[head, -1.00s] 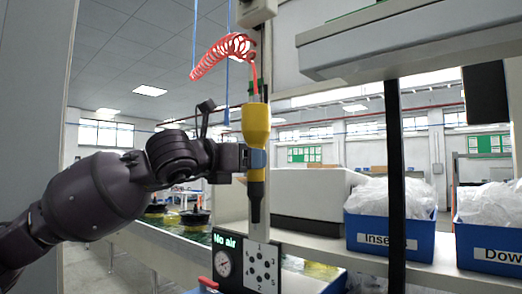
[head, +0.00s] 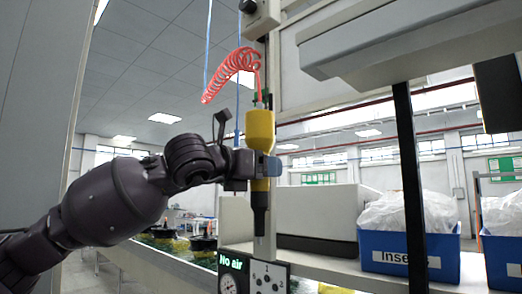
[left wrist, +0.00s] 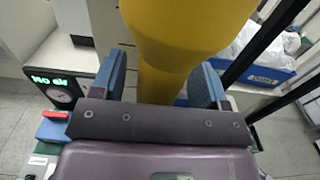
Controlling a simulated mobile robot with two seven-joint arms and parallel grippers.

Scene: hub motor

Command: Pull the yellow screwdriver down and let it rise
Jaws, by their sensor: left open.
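The yellow screwdriver (head: 260,128) hangs upright, with a dark lower end and a coiled red hose (head: 232,68) at its top. My left gripper (head: 266,167) is at its lower yellow part, with blue fingers beside it. In the left wrist view the screwdriver (left wrist: 160,82) stands between the two spread fingers of my left gripper (left wrist: 158,84); whether they touch it is hard to tell. My right gripper is not in view.
A panel reading "No air" (head: 231,262) with a gauge stands just below the screwdriver tip. Blue bins (head: 410,257) with clear bags stand at the right behind a dark post (head: 411,180). A grey overhead unit (head: 400,45) juts in at upper right.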

